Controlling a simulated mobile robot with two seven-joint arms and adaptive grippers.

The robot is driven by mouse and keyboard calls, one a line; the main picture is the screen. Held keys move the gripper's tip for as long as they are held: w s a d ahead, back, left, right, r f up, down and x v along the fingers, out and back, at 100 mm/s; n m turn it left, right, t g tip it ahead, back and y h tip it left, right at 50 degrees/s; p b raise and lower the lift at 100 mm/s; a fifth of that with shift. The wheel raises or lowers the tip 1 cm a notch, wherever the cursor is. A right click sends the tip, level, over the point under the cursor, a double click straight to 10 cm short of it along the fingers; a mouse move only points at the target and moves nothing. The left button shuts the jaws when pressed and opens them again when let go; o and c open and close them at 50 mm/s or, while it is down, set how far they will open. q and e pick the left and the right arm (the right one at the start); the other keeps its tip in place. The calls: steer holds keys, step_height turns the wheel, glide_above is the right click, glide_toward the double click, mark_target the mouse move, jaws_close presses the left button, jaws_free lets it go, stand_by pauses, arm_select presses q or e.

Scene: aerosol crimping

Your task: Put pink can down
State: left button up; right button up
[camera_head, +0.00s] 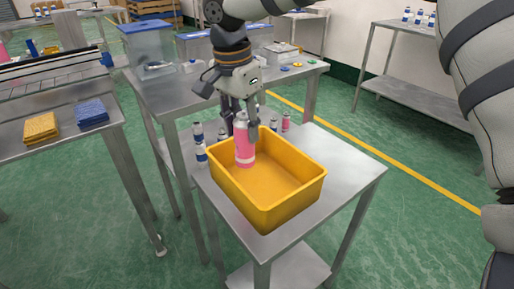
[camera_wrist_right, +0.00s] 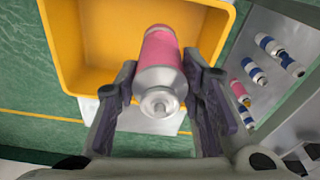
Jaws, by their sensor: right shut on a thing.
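The pink can (camera_head: 245,152) is upright at the back left part of the yellow bin (camera_head: 287,205), in the head view. Whether its base touches the bin floor I cannot tell. My right gripper (camera_head: 240,120) is shut around the top of the can from above. In the right wrist view the can (camera_wrist_right: 163,60) sits between the two fingers of my right gripper (camera_wrist_right: 160,100), its silver top toward the camera. The yellow bin shows behind it (camera_wrist_right: 60,45). My left gripper is not in view.
The bin stands on a small metal table (camera_head: 350,175). Several blue-and-white and pink cans (camera_head: 200,150) stand behind and left of the bin. A longer metal table (camera_head: 180,95) holds a clear box with a blue lid (camera_head: 148,50). Sponges (camera_head: 41,128) lie on the left table.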

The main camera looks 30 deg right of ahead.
step_height(320, 180, down, 7)
steer(key=d, duration=0.2)
steer(key=shift+d+r, duration=0.2)
steer(key=shift+d, duration=0.15)
steer(key=shift+f, duration=0.15)
steer(key=o, duration=1.1)
steer(key=r, duration=0.4)
steer(key=a+r, duration=0.1)
steer(key=r, duration=0.7)
steer(key=shift+s+a+r, duration=0.15)
steer(key=shift+s+a, duration=0.05)
